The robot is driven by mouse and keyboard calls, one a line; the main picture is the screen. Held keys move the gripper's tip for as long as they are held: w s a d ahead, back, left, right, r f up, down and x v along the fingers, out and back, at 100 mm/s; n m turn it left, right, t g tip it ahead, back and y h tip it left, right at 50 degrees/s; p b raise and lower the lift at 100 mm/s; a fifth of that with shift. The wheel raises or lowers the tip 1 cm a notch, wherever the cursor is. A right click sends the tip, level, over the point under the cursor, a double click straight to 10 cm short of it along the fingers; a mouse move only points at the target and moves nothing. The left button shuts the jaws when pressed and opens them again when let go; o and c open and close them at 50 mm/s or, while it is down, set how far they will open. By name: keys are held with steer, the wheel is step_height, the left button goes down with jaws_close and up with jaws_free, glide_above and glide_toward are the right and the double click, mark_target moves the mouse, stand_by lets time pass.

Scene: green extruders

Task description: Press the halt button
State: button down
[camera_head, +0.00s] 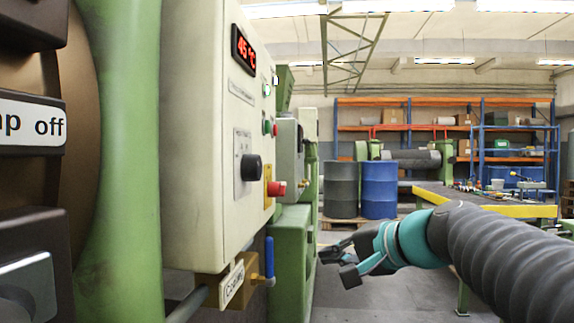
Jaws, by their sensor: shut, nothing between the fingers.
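A red mushroom-shaped button (276,188) on a yellow plate sticks out from the right-hand face of the cream control cabinet (205,140). It is the likely halt button, though no label on it is readable. My gripper (337,264) is to the right of and below the red button in the picture, clear of it. It is shut and empty, and points left towards the cabinet side. My arm comes in from the lower right. The front of the button's face is seen only from the side.
The cabinet bears a black knob (251,167), a red "45 °C" display (244,49) and small green and red buttons. A blue-handled valve (269,259) hangs below. Drums (379,189), a workbench (500,209) and shelving stand behind. Floor right of the machine is open.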

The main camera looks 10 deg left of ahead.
mark_target(275, 130)
steer(key=w+r+m+t+y, duration=0.2)
steer(key=w+r, duration=0.5)
steer(key=r, duration=0.4)
steer(key=w+r+m+t+y, duration=0.3)
steer(key=w+r+y, duration=0.2)
steer(key=r, duration=0.6)
steer(key=w, duration=0.2)
steer(key=shift+w+d+r+m+t+b, duration=0.2)
steer(key=shift+w+d+m+t+b, duration=0.1)
steer(key=shift+w+d+m, duration=0.1)
steer(key=shift+a, duration=0.15)
steer(key=a, duration=0.8)
steer(key=shift+a, duration=0.3)
steer(key=shift+w+a, duration=0.1)
steer(key=shift+a, duration=0.1)
steer(key=shift+a, duration=0.25)
